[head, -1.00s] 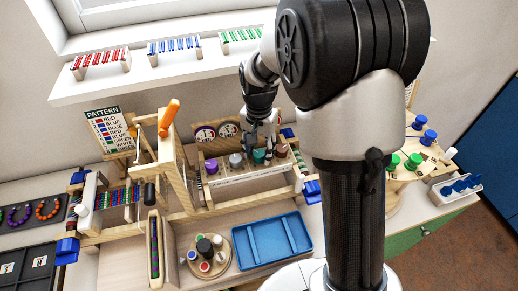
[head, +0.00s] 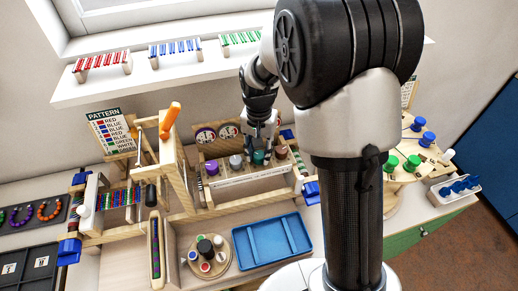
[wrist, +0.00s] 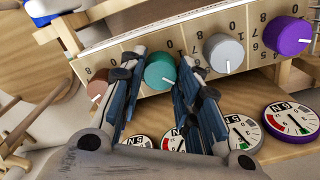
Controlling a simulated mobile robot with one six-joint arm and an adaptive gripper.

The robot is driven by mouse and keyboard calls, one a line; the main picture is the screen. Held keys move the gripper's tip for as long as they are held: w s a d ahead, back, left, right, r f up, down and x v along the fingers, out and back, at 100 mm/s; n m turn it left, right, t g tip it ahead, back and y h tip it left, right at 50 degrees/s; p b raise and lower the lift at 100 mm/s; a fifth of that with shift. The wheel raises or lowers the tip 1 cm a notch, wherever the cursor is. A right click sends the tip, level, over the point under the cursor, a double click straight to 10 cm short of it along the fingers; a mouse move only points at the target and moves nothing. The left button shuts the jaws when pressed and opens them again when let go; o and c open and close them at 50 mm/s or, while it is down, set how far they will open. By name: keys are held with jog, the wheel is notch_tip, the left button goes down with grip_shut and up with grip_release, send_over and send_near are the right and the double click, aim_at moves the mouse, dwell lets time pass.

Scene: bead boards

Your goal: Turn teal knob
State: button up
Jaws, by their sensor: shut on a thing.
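The teal knob (wrist: 161,70) is on a wooden panel (wrist: 190,37) with printed numbers, in a row with other knobs. In the wrist view it lies between the two fingers of my gripper (wrist: 160,75), which is shut on it. In the head view the teal knob (head: 258,157) shows just below my gripper (head: 260,140), which reaches down from above. The fingers hide part of the panel and of the dials behind.
A brown knob (wrist: 98,88) sits on one side of the teal knob, a grey knob (wrist: 224,52) and a purple knob (wrist: 287,35) on the other. Several round dials (wrist: 237,130) lie close to the fingers. A blue tray (head: 272,241) stands in front.

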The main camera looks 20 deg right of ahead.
aim_at(259, 154)
jog(key=n+p, duration=0.1)
jog(key=n, duration=0.3)
jog(key=shift+n+p, duration=0.4)
dwell(0.4)
jog(key=o, duration=1.1)
jog(key=shift+r, duration=0.1)
jog(key=shift+r, duration=5.95)
